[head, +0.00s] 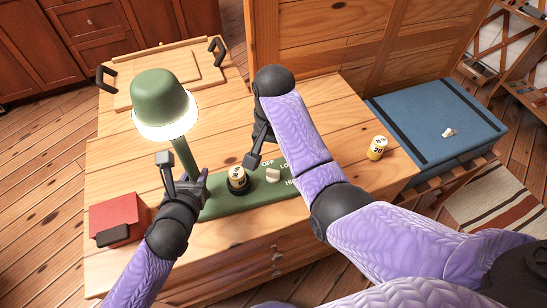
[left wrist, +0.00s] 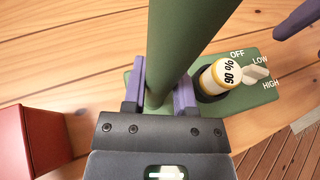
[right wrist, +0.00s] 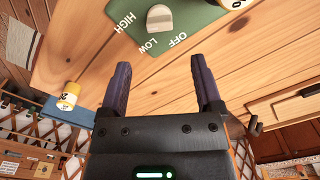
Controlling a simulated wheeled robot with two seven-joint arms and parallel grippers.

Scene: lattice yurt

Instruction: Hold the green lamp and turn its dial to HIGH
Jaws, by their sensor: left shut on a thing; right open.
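The green lamp (head: 158,92) stands on the wooden cabinet top, its shade glowing white underneath. My left gripper (left wrist: 160,92) is shut around the lamp's green stem (left wrist: 190,40), just above the base. On the green base (head: 218,204) sits a pale dial (head: 273,175) with OFF, LOW and HIGH printed around it. The dial also shows in the right wrist view (right wrist: 159,18); its narrow side seems to face LOW. A cylinder marked 90 % (head: 237,178) stands upright on the base between stem and dial. My right gripper (right wrist: 160,65) is open and empty, apart from the dial.
A red box (head: 118,212) stands left of the base. A yellow-and-white cylinder marked 20 (head: 377,147) stands at the cabinet's right. A wooden tray (head: 120,98) with black handles lies behind the lamp. A blue-topped box (head: 425,120) stands at right. The top between dial and marked-20 cylinder is partly clear.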

